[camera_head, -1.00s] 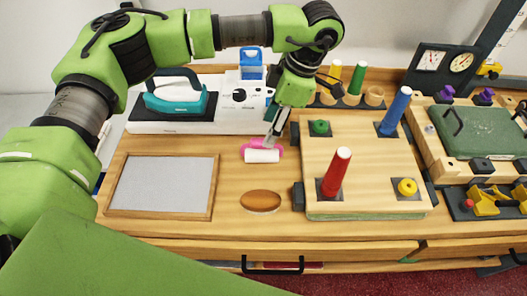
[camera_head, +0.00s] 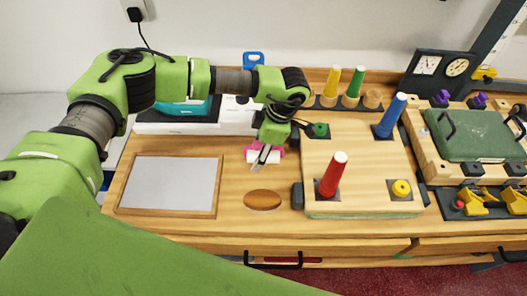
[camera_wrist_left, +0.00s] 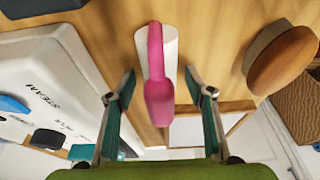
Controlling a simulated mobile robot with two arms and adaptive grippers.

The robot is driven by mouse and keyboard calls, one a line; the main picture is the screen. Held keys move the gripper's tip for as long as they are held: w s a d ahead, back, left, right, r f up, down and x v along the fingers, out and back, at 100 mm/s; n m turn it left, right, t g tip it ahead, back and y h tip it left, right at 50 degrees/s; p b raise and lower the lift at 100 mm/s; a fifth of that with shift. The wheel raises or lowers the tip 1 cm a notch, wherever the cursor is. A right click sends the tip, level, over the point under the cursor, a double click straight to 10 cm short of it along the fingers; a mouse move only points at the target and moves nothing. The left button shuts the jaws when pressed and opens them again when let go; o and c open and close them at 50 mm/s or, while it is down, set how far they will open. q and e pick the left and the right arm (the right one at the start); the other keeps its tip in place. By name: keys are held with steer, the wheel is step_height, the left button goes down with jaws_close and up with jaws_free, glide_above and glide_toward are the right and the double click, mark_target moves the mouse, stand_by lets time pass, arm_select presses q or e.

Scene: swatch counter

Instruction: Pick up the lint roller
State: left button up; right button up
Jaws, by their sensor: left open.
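The lint roller has a white cylinder (camera_head: 251,158) and a pink handle (camera_head: 278,152). It lies on the wooden counter between the steam station and the peg board. In the left wrist view the pink handle (camera_wrist_left: 158,98) points toward my gripper, with part of the white cylinder (camera_wrist_left: 171,45) beside it. My left gripper (camera_head: 262,158) is open above the roller and partly hides it. In the left wrist view its fingers (camera_wrist_left: 160,85) stand on both sides of the handle, with gaps left and right. My right gripper is not in view.
A wooden oval piece (camera_head: 262,200) lies just in front. A wood-framed grey panel (camera_head: 168,185) is at left. The white steam station (camera_head: 180,127) is behind. The peg board (camera_head: 375,160) with a red cone (camera_head: 333,175) stands close at right.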

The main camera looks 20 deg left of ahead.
mark_target(254, 142)
arm_select(q)
steer(key=c, duration=1.3)
steer(key=shift+c, duration=0.2)
step_height(254, 142, up, 9)
steer(key=b, duration=0.3)
steer(key=shift+d, duration=0.1)
steer(key=shift+r, duration=0.55)
steer(key=o, duration=0.4)
steer(key=shift+c, duration=0.8)
